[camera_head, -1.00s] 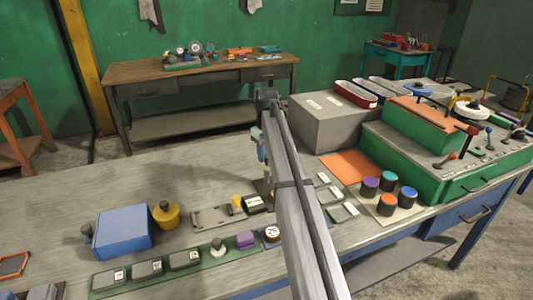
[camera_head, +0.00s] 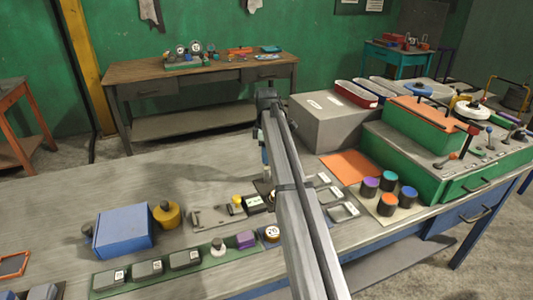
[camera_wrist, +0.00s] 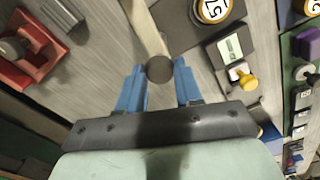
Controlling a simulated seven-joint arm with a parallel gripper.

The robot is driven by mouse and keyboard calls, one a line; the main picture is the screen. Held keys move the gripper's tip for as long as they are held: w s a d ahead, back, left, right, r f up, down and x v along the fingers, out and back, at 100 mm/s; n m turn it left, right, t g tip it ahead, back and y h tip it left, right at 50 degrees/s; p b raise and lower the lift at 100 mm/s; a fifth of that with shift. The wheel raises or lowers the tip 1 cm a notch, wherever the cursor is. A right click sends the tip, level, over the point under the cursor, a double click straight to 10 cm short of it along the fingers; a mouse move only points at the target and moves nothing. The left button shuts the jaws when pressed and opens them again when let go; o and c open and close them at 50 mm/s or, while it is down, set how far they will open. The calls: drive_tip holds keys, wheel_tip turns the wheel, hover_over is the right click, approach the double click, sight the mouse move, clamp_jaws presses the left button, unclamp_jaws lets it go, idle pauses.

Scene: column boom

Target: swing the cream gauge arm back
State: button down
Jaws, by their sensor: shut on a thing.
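The cream gauge arm (camera_wrist: 147,28) shows in the wrist view as a pale bar running from the top edge down to a dark round knob (camera_wrist: 160,69). My gripper (camera_wrist: 159,76) has its two blue fingers on either side of this knob, shut on it. In the head view my own long grey boom covers most of the gripper and the gauge arm, so the arm's angle cannot be told there.
In the wrist view a round white dial (camera_wrist: 212,10), a yellow knob (camera_wrist: 244,79) and a red bracket (camera_wrist: 38,62) lie around. In the head view a blue box (camera_head: 123,231) stands left, and several coloured-top cylinders stand on a pale mat (camera_head: 402,214) right.

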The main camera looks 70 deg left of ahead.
drive_tip(key=shift+n, duration=0.8)
drive_tip(key=c, duration=0.8)
unclamp_jaws()
drive_tip(key=shift+o, duration=0.2)
wheel_tip(320, 180, up, 14)
drive_tip(key=shift+f, duration=0.1)
